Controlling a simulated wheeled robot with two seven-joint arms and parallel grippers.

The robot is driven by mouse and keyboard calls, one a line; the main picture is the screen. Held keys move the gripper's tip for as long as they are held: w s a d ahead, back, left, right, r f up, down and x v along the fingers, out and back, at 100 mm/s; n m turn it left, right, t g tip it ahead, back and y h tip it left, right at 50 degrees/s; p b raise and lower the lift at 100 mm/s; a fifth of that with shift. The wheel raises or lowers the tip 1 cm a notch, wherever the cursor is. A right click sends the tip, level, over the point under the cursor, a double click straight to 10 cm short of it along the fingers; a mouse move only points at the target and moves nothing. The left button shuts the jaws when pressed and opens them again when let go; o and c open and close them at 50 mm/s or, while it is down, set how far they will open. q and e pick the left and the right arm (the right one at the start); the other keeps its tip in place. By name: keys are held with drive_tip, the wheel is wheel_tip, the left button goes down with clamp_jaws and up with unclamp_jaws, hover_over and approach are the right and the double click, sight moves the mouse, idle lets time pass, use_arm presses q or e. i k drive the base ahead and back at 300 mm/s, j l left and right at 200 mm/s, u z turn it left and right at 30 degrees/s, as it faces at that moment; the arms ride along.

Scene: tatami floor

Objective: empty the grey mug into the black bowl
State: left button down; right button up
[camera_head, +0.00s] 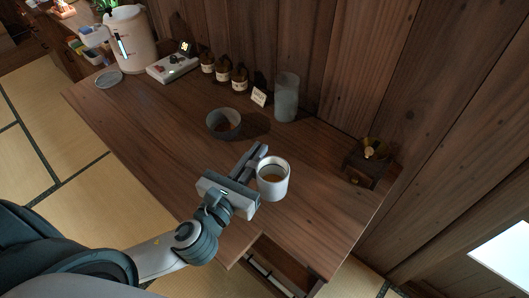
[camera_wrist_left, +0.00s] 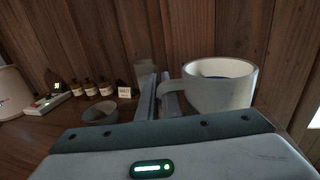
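The grey mug (camera_head: 284,187), pale and upright, shows something brown inside in the head view. It also shows in the left wrist view (camera_wrist_left: 222,92), large and at the right, with its handle toward my fingers. My left gripper (camera_head: 254,157) is at the mug's left side, with its fingers closed around the handle; they also show in the left wrist view (camera_wrist_left: 161,98). I cannot tell whether the mug touches the table. The dark bowl (camera_head: 223,131) stands on the table, beyond and left of the mug, apart from it; it also shows in the left wrist view (camera_wrist_left: 100,115). My right gripper is out of view.
The wooden table (camera_head: 150,125) is clear left of the bowl. A tall grey glass (camera_head: 287,98), a small card (camera_head: 259,97) and several brown bottles (camera_head: 223,73) stand along the back wall. A dark wooden box (camera_head: 362,166) is at the right. An open drawer (camera_head: 285,268) is at the front.

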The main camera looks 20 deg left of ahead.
sight(223, 123)
drive_tip(key=j+z, duration=0.1)
drive_tip(key=z, duration=0.25)
drive_tip(key=j+z, duration=0.1)
drive_tip(key=z, duration=0.3)
drive_tip(key=k+j+z, duration=0.1)
drive_tip(key=j+z, duration=0.15)
drive_tip(key=k+j+z, duration=0.2)
drive_tip(key=j, duration=0.2)
drive_tip(key=j+z, duration=0.25)
drive_tip(key=k+j+z, duration=0.15)
drive_tip(key=k+j, duration=0.15)
drive_tip(key=j, duration=0.15)
drive_tip(key=k+j+z, duration=0.15)
drive_tip(key=k+j, duration=0.6)
drive_tip(key=j, duration=0.2)
drive_tip(key=k+j, duration=0.5)
drive_tip(key=j, duration=0.15)
drive_tip(key=i+j, duration=0.3)
drive_tip(key=i, duration=0.15)
